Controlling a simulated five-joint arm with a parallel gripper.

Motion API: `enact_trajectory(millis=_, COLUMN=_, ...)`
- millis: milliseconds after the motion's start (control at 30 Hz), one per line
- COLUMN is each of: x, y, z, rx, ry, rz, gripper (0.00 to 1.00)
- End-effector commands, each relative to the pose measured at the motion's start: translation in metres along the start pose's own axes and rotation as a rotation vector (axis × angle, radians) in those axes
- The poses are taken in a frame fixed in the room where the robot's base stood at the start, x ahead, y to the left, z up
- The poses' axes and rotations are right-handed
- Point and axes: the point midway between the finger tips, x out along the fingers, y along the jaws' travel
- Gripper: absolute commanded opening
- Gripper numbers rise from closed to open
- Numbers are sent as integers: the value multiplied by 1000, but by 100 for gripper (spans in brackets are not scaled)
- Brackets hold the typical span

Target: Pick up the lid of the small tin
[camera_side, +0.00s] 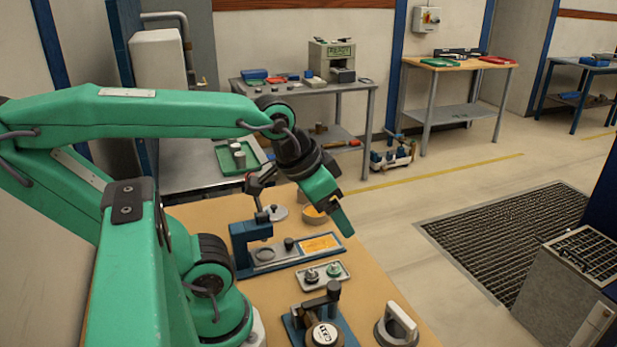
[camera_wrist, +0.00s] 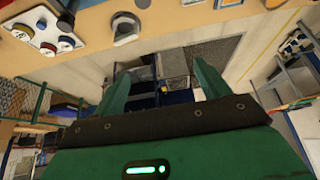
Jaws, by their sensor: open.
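A small round orange-yellow piece (camera_side: 315,215), possibly the small tin, stands on the bench, partly hidden behind my gripper. A flat silver disc with a small knob (camera_side: 275,212), possibly its lid, lies to its left; I cannot tell for sure. My gripper (camera_side: 338,222) appears above the bench, angled down to the right. In the wrist view my gripper (camera_wrist: 161,80) shows two green fingers spread apart with nothing between them. Neither the orange piece nor the silver disc can be made out in the wrist view.
A blue fixture (camera_side: 240,245) with a plate stands below my gripper. The block also shows in the wrist view (camera_wrist: 125,28).

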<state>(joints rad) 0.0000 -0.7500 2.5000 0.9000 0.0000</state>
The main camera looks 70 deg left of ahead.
Motion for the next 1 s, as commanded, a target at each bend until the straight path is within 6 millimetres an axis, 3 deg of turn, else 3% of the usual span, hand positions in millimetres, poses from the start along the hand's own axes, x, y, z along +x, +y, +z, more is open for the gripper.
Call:
enact_trajectory(millis=33, x=0, y=0, z=0, rx=0, ry=0, rz=0, gripper=85)
enact_trajectory(millis=100, x=0, y=0, z=0, rx=0, ry=0, rz=0, gripper=98)
enact_trajectory(millis=133, x=0, y=0, z=0, rx=0, ry=0, rz=0, gripper=100)
enact_trajectory(millis=567, x=2, y=-7, z=-6, rx=-80, ry=-15, rz=-15, gripper=100)
enact_trajectory(millis=767, x=10, y=-30, z=-22, rx=-306, ry=-52, rz=-59, gripper=100)
enact_trajectory(millis=1000, x=28, y=-76, z=-45, rx=-711, ry=-99, rz=-140, gripper=100)
